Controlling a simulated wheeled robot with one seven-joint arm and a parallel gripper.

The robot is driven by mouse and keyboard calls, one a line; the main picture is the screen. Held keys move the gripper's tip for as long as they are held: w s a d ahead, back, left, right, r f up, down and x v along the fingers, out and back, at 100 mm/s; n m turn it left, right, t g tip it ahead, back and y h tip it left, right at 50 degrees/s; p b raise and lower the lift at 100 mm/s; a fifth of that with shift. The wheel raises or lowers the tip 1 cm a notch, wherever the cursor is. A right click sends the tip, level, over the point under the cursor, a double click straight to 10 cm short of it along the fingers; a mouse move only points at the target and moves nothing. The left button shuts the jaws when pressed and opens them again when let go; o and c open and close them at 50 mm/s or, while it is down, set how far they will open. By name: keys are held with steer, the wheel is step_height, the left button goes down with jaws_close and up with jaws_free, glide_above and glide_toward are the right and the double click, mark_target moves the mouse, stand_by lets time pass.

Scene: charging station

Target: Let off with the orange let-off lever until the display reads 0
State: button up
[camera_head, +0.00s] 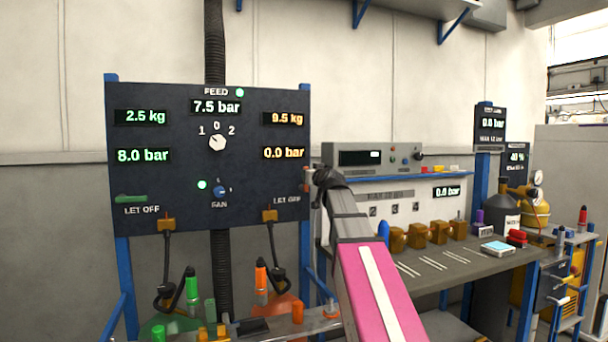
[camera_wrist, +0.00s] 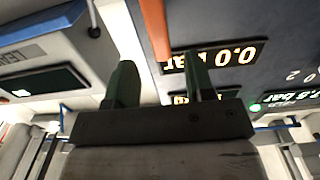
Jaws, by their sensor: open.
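The orange let-off lever (camera_wrist: 154,28) shows in the wrist view as a bar from the top edge, lying in the picture between the two green fingers of my gripper (camera_wrist: 160,72). The jaws are open, with a gap on both sides of the lever. In the head view my gripper (camera_head: 325,178) is at the panel's lower right edge and largely hides the lever. The orange bar display (camera_head: 284,153) reads 0.0 bar; it also shows upside down in the wrist view (camera_wrist: 236,54). The orange weight display (camera_head: 283,119) above reads 9.5 kg.
The dark panel (camera_head: 240,180) also carries a green lever (camera_head: 131,198), a selector knob (camera_head: 217,143) and a fan knob (camera_head: 219,191). Hoses and bottles stand below it. A grey instrument (camera_head: 372,158) and a workbench (camera_head: 450,262) are to the right, close to my arm.

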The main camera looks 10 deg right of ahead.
steer(key=w+a, duration=0.1)
steer(key=w, duration=0.6)
steer(key=shift+w+a, duration=0.25)
jaws_close()
